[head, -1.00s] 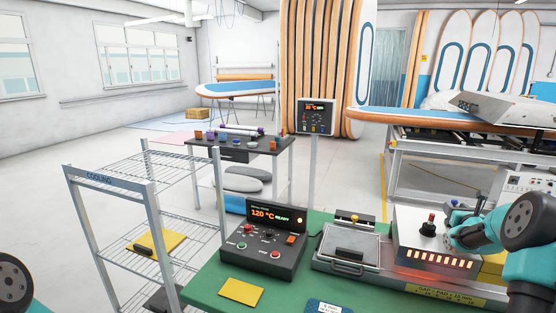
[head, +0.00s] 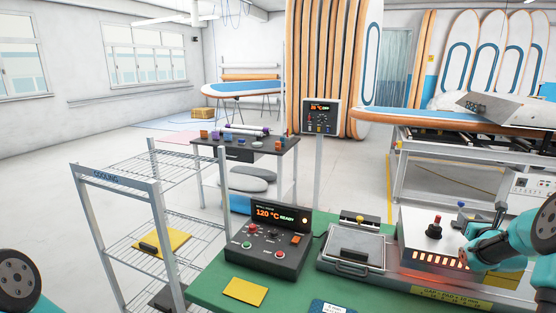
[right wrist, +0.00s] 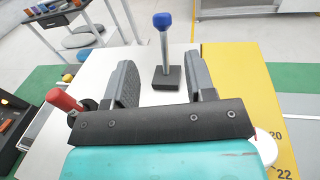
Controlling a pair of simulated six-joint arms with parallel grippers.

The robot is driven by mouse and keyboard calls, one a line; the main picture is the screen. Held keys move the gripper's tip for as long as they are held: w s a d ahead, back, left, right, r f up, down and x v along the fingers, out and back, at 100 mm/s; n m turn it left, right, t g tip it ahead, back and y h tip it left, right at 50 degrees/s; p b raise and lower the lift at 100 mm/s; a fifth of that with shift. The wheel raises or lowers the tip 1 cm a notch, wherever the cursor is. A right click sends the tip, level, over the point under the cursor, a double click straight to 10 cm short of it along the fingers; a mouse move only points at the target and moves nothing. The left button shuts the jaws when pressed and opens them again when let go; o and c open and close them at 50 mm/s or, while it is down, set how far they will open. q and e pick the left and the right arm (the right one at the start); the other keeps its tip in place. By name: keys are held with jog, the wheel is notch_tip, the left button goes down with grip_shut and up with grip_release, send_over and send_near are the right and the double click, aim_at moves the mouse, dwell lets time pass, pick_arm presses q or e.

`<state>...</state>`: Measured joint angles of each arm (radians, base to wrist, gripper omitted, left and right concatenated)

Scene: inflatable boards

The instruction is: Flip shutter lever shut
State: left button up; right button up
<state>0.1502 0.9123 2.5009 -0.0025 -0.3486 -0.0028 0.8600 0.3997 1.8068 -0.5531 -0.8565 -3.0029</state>
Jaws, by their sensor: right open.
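A white heater box (head: 415,228) with glowing orange slots stands at the right of the green bench. A lever with a blue knob (head: 462,205) stands at its back; in the right wrist view the blue-knobbed lever (right wrist: 164,50) rises nearly upright from a black base. A red-knobbed control (head: 434,229) sits on the box top; it also shows at the left in the right wrist view (right wrist: 65,100). My right gripper (right wrist: 160,70) is open and empty over the box, with the blue-knobbed lever beyond and between its fingers. Which is the shutter lever is not labelled. My left gripper is out of view.
A press with a silver plate (head: 352,250) and a control unit reading 120 °C READY (head: 265,245) stand left of the box. A yellow pad (head: 245,291) lies on the bench. A wire cooling rack (head: 125,183) stands at the left.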

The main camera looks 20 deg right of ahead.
jog(key=v, duration=0.9)
jog(key=shift+s+a, duration=0.1)
jog(key=shift+s, duration=0.25)
jog(key=x, duration=1.7)
jog(key=shift+w, duration=0.25)
jog(key=shift+w+d+f+g+y, duration=0.15)
jog(key=shift+w+d+g+y, duration=0.15)
jog(key=shift+w+g+y, duration=0.4)
jog(key=shift+d+f+m+g+y, duration=0.3)
jog(key=shift+f+m+g, duration=0.1)
jog(key=shift+g, duration=0.6)
notch_tip(320, 180, up, 6)
jog(key=s+t, duration=0.1)
jog(key=s, duration=0.1)
jog(key=g, duration=0.1)
send_near(460, 208)
jog(key=v, duration=0.5)
jog(key=shift+s+d, duration=0.1)
jog(key=shift+s, duration=0.15)
